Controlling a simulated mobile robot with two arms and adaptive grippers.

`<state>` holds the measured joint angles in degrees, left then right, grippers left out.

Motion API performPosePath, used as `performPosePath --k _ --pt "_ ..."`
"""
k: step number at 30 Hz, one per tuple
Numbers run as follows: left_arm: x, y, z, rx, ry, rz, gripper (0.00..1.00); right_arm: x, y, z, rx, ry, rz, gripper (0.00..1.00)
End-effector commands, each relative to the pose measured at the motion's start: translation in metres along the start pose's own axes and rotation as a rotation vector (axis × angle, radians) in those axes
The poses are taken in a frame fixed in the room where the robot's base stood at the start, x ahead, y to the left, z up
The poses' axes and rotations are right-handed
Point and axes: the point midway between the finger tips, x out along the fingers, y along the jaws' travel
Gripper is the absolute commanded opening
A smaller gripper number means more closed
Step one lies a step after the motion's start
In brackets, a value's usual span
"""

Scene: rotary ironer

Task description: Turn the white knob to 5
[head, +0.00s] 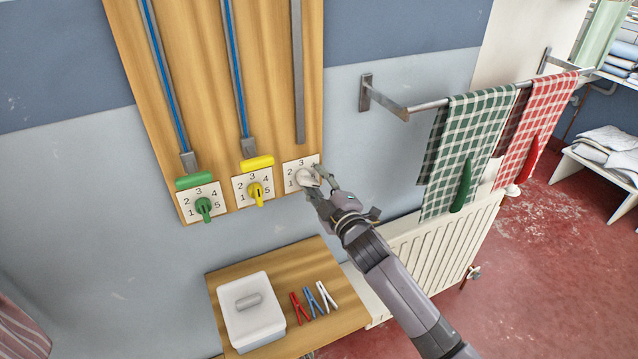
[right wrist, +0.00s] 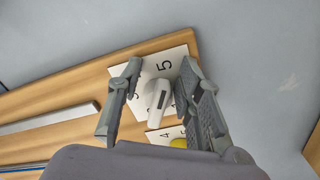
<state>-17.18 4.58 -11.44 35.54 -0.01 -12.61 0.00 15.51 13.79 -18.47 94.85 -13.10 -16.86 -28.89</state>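The white knob (head: 307,177) sits on a white number plate (head: 289,168) at the right of the wooden board. In the right wrist view the white knob (right wrist: 156,104) has a dark mark on its face, and the numeral 5 shows on the plate (right wrist: 178,58) above it. I cannot tell for sure which number it points to. My right gripper (head: 318,179) is at the knob. In the right wrist view its fingers (right wrist: 160,98) are spread on either side of the knob, with a gap at the left finger. My left gripper is not in view.
A green knob (head: 203,207) and a yellow knob (head: 256,191) are on plates to the left. A wooden shelf (head: 345,312) below holds a white lidded box (head: 252,318) and several clothes pegs (head: 313,299). Towels (head: 471,140) hang from a rail (head: 430,104) at right, above a radiator (head: 440,245).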

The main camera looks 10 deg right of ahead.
Motion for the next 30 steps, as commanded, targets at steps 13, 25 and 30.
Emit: performPosePath --k 13,25,30 --pt "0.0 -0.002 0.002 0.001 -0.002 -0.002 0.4 -0.007 -0.003 0.002 -0.001 -0.003 -0.005 0.32" --pt "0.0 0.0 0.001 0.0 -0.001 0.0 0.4 -0.083 -0.003 0.001 -0.002 -0.001 -0.006 0.32" --pt "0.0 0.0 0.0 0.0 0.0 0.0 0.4 -0.108 -0.002 0.0 0.0 0.0 -0.004 0.32"
